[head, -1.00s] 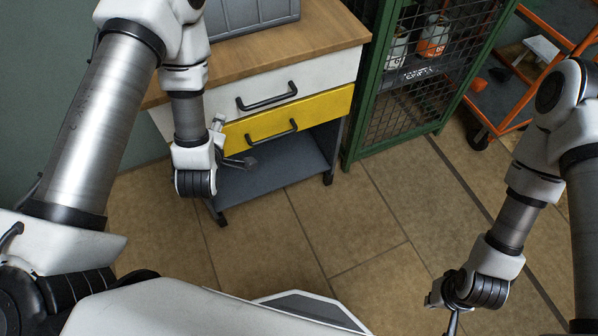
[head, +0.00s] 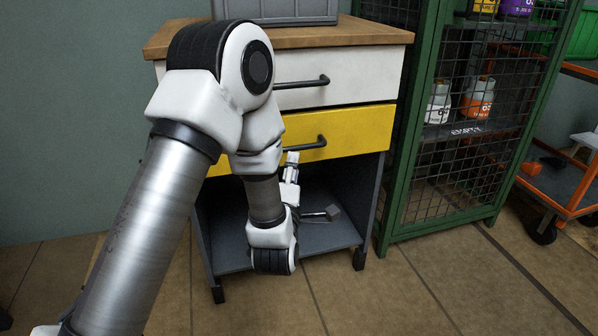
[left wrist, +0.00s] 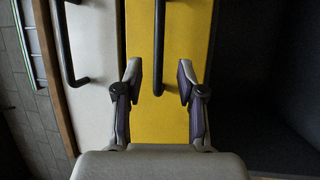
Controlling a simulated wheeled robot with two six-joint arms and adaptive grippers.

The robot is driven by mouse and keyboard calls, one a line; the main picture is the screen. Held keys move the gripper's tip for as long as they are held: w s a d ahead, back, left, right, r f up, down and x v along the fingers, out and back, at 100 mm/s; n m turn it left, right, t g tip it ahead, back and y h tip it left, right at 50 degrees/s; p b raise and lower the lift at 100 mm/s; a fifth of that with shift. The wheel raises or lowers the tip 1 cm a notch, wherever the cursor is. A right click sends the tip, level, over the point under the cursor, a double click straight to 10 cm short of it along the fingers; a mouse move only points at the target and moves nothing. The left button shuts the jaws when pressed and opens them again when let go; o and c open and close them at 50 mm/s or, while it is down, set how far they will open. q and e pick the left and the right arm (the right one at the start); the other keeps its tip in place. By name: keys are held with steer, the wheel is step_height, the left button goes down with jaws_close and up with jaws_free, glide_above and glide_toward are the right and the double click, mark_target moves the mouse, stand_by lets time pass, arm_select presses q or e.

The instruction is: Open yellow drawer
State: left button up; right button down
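The yellow drawer (head: 355,132) is shut, its front about flush with the white drawer above it. Its black bar handle (head: 318,143) is partly hidden by my left arm. My left gripper (head: 312,186) is open in front of the cabinet, just below the handle in the head view. In the left wrist view, my left gripper's spread fingers (left wrist: 159,68) face the yellow front (left wrist: 178,25), and the end of the handle (left wrist: 159,45) shows between them. I cannot tell how deep the fingers reach, and no contact shows. My right gripper is out of view.
The white drawer (head: 365,75) with its own black handle (head: 308,82) sits above. Below is an open grey compartment (head: 340,235). A grey case (head: 275,10) stands on the wooden top (head: 375,35). A green mesh cabinet (head: 400,205) stands close on the right. The floor in front is clear.

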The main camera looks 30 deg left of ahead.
mark_target(295, 150)
arm_select(q)
steer(key=b+x, duration=0.1)
steer(key=x, duration=0.6)
steer(key=shift+a+b, duration=0.1)
steer(key=shift+b, duration=0.3)
jaws_close()
